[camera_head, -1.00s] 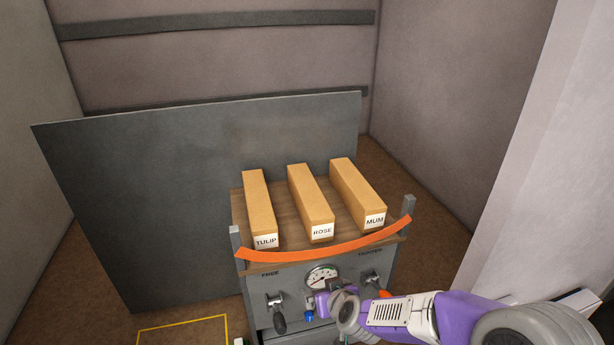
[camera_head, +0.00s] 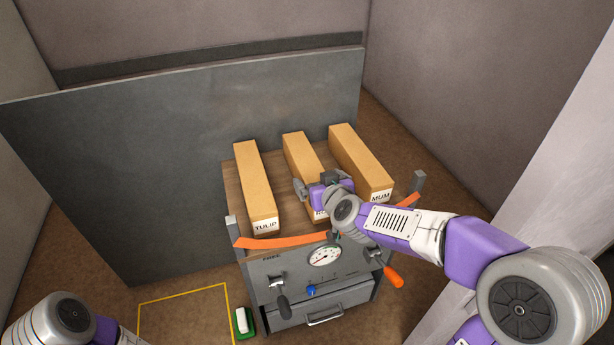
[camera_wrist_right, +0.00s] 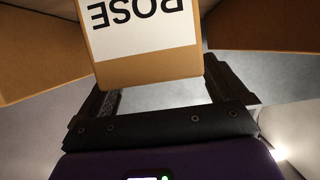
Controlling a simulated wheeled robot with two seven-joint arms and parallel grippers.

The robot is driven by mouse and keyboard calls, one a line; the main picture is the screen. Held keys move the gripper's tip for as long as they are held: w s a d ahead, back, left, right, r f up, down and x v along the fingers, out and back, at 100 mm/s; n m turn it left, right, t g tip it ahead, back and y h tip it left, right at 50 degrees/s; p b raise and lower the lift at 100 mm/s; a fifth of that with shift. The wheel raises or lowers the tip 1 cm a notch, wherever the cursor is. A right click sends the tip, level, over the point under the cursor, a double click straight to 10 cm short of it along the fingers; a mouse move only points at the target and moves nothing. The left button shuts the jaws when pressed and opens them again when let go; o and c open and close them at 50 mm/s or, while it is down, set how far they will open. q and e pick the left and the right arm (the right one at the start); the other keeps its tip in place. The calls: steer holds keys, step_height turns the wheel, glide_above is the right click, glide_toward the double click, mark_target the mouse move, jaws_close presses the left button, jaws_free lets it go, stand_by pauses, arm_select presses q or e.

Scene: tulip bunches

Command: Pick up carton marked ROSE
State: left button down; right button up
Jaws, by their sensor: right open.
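The carton marked ROSE (camera_head: 299,150) is a long tan box lying between two like cartons on a wooden top. My right gripper (camera_head: 318,188) is open at its near end and hides most of the label in the head view. In the right wrist view the ROSE carton's end (camera_wrist_right: 150,68) shows its label upside down. The right gripper (camera_wrist_right: 160,90) has one finger to each side of that end, with gaps visible, not closed on it. Part of my left arm shows at the lower left of the head view; its gripper is out of view.
The TULIP carton (camera_head: 256,185) lies to the left and the MUM carton (camera_head: 358,160) to the right. An orange strap (camera_head: 280,242) runs along the front between grey posts. A gauge (camera_head: 324,255) and handles are below. A large dark panel (camera_head: 180,160) stands behind.

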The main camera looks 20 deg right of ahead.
steer(key=shift+x, duration=0.85)
steer(key=shift+c, duration=0.3)
steer(key=c, duration=1.4)
steer(key=shift+r, duration=0.15)
steer(key=shift+c, duration=0.3)
